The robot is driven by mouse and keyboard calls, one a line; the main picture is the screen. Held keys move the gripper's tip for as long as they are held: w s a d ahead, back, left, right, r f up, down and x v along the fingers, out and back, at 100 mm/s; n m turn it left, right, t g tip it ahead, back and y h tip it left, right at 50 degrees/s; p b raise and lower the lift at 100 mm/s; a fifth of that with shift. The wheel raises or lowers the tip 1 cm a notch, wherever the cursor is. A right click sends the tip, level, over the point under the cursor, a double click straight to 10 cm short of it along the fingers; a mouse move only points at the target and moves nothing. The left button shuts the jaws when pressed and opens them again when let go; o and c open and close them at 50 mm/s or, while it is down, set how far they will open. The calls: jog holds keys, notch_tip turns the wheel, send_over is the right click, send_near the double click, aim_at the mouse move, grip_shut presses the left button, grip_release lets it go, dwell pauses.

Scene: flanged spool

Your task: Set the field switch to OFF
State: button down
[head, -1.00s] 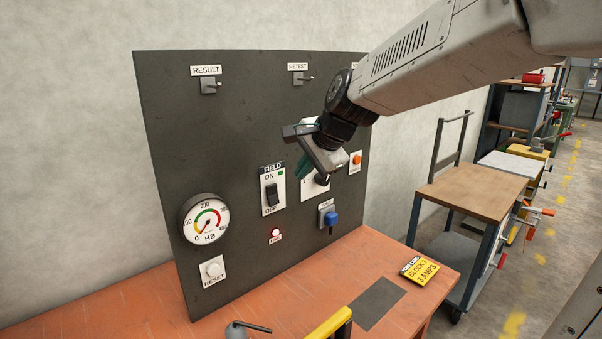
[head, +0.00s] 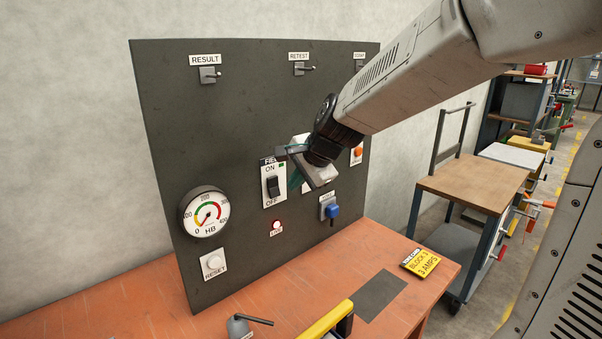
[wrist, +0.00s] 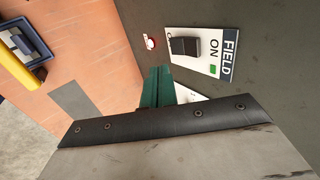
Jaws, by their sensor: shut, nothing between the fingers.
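The field switch (head: 273,187) is a black rocker on a white plate on the dark panel. ON is printed above it and OFF below. A green square shows beside ON. In the wrist view the rocker (wrist: 184,46) stands out from its plate, with the FIELD label (wrist: 230,53) to the right. I cannot tell surely which end is pressed in. My gripper (head: 293,178) is just right of the switch plate, hiding part of the FIELD label and the plate behind it. Its teal fingers (wrist: 157,72) are together and empty, visibly apart from the rocker in the wrist view.
A red lamp (head: 277,225) glows below the switch. A blue-handled switch (head: 331,211) is below right of my gripper. A dial gauge (head: 205,212) and reset button (head: 212,264) are left. RESULT (head: 208,75) and RETEST (head: 303,69) toggles are above. The orange bench (head: 280,285) lies below.

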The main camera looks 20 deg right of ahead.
aim_at(274, 194)
jog(key=shift+w+a+f, duration=0.35)
jog(key=shift+w+f, duration=0.4)
jog(key=shift+w, duration=0.25)
jog(key=shift+w+a+f, duration=0.35)
jog(key=shift+w+f, duration=0.45)
jog(key=shift+w, duration=0.25)
jog(key=shift+w+a+f, duration=0.35)
jog(key=shift+w+f, duration=0.4)
jog(key=shift+w, duration=0.25)
jog(key=shift+w+f, duration=0.2)
jog(key=shift+f, duration=0.05)
jog(key=shift+r, duration=0.15)
